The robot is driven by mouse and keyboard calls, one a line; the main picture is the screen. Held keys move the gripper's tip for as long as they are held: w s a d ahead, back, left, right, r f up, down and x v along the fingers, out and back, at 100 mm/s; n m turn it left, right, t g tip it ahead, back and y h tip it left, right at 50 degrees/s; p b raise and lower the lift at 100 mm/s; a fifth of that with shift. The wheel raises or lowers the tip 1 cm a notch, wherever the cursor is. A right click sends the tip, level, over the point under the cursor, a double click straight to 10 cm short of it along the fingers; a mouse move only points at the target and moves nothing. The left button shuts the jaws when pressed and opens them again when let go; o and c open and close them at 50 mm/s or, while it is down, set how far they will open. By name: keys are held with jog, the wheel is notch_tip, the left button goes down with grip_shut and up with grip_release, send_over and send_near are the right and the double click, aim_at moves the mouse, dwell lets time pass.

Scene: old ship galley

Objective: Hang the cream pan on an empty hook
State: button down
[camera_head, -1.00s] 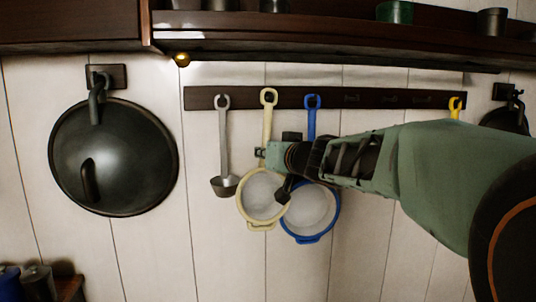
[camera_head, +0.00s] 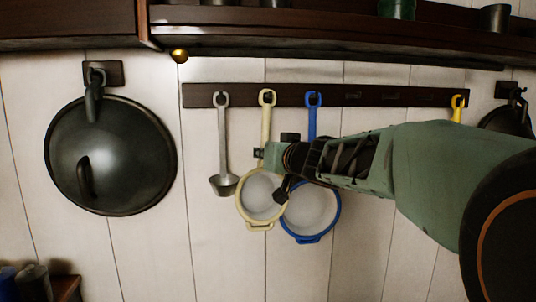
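The cream pan (camera_head: 260,194) is upright against the wall, its bowl facing out. The loop at the top of its handle (camera_head: 267,99) is at a hook position on the dark hook rail (camera_head: 240,98); whether the hook bears it is too small to tell. My gripper (camera_head: 268,154) is at the lower part of the cream handle, just above the bowl. The gripper's body hides part of the handle and fingers, so I cannot tell if it grips. Dark, bare hook spots (camera_head: 388,97) show on the rail between the blue and yellow handles.
A grey ladle (camera_head: 223,184) hangs left of the cream pan. A blue pan (camera_head: 310,212) hangs close on its right, partly behind my gripper. A yellow handle (camera_head: 457,106) hangs far right. A large dark lid (camera_head: 130,160) hangs left. A wooden shelf (camera_head: 330,38) juts out above.

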jog(key=shift+r, duration=0.1)
jog(key=c, duration=1.8)
grip_release()
jog(key=shift+o, duration=0.3)
jog(key=o, duration=0.7)
jog(key=shift+s, duration=0.15)
